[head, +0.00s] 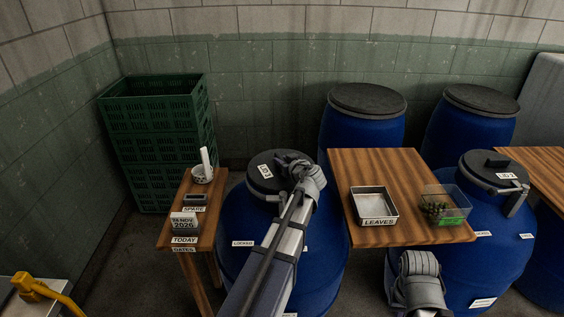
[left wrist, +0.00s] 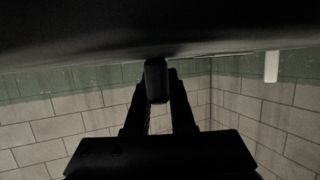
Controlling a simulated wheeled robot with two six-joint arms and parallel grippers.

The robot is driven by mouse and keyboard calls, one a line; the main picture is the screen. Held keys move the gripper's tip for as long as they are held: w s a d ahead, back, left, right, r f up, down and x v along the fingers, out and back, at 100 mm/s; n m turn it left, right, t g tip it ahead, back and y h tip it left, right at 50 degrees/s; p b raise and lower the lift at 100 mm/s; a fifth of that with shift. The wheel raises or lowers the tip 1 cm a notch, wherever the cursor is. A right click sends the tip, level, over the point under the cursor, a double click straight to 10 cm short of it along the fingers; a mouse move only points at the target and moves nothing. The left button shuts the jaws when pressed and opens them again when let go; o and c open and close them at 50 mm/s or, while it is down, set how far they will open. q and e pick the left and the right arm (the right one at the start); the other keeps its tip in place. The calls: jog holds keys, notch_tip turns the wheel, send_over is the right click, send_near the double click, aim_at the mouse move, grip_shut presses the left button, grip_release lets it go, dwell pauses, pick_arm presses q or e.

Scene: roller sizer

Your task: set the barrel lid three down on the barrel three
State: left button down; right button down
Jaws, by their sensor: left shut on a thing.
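A round black lid (head: 262,185) with a small white label is at the top of the blue barrel (head: 235,222) in the middle of the head view. My left gripper (head: 296,166) is at the lid's right side and covers part of it. In the left wrist view its two fingers (left wrist: 158,95) are closed on a dark upright grip (left wrist: 156,80) under a broad dark surface. The head view does not show clearly whether the lid rests on the barrel or hangs just above it.
A wooden table (head: 400,170) with a metal tray (head: 374,216) and a clear box (head: 446,216) stands close right. A narrow bench (head: 174,222) and green crates (head: 155,150) stand left. Another lidded barrel (head: 458,270) is at right; two (head: 362,132) (head: 468,138) stand behind.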

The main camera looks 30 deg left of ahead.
pick_arm(q)
jog(key=shift+f+b, duration=0.3)
jog(key=shift+f, duration=0.1)
jog(key=c, duration=0.8)
grip_release()
jog(key=shift+o, duration=0.2)
